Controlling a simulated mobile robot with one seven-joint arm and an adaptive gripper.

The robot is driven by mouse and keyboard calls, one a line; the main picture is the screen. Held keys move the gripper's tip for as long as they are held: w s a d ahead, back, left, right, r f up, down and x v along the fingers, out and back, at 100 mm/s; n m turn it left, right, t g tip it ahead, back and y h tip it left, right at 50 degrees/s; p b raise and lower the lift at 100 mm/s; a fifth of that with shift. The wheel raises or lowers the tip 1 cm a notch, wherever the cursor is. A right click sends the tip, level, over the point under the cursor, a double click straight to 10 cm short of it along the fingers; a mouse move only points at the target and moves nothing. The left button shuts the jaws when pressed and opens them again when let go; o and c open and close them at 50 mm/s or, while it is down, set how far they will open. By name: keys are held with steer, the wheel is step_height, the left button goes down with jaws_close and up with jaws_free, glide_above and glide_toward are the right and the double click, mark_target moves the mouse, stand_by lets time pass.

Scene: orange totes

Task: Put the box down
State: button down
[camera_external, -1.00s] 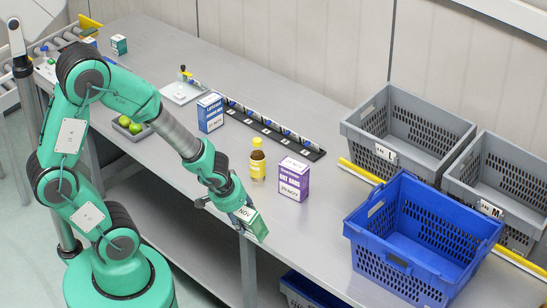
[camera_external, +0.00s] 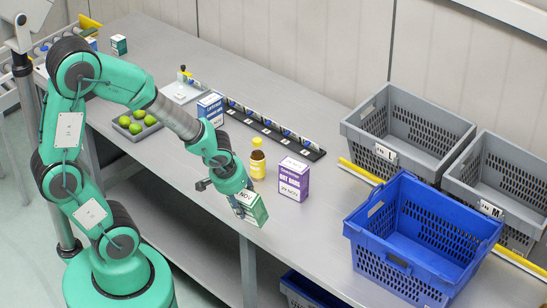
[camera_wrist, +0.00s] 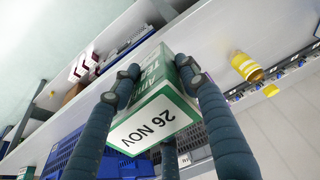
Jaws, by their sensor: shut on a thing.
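The box, green and white with a "26 NOV" label, shows in the external view (camera_external: 254,209) and fills the middle of the wrist view (camera_wrist: 152,122). My gripper (camera_external: 240,196) is shut on it, with fingers on two opposite sides in the wrist view (camera_wrist: 158,72). The box is slightly tilted, at the front edge of the grey table (camera_external: 300,240). I cannot tell whether its bottom touches the tabletop.
A purple and white box (camera_external: 293,179) and a yellow-labelled brown bottle (camera_external: 257,164) stand just behind. A blue and white box (camera_external: 210,108) is farther left. A blue crate (camera_external: 424,235) stands right, with grey crates (camera_external: 408,130) behind. Green fruit (camera_external: 137,128) lies at left.

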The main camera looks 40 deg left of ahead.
steer(key=w+a+r+n+g+y+p, duration=0.1)
steer(key=w+a+r+n+g+p, duration=0.2)
steer(key=w+a+n+p, duration=0.8)
steer(key=w+a+f+n, duration=0.1)
steer(key=w+a+n, duration=0.15)
steer(key=a, duration=0.45)
steer(key=w+a+f+n+g+h, duration=0.1)
steer(key=w+a, duration=0.2)
steer(key=a, duration=0.3)
steer(key=w+a+f+n, duration=0.1)
steer(key=w+a+n, duration=0.15)
steer(key=a, duration=0.45)
steer(key=shift+m+h, duration=0.3)
steer(key=shift+w+f, duration=0.15)
steer(key=shift+f, duration=0.75)
steer(key=shift+w+f, duration=0.2)
steer(key=shift+f, duration=0.7)
steer(key=shift+w+f, duration=0.15)
steer(key=shift+f, duration=0.75)
steer(key=w+a, duration=0.2)
steer(key=w, duration=0.5)
steer(key=w+a+f, duration=0.1)
steer(key=w+a, duration=0.2)
steer(key=w, duration=0.4)
steer(key=shift+f, duration=0.15)
steer(key=shift+w+a, duration=0.1)
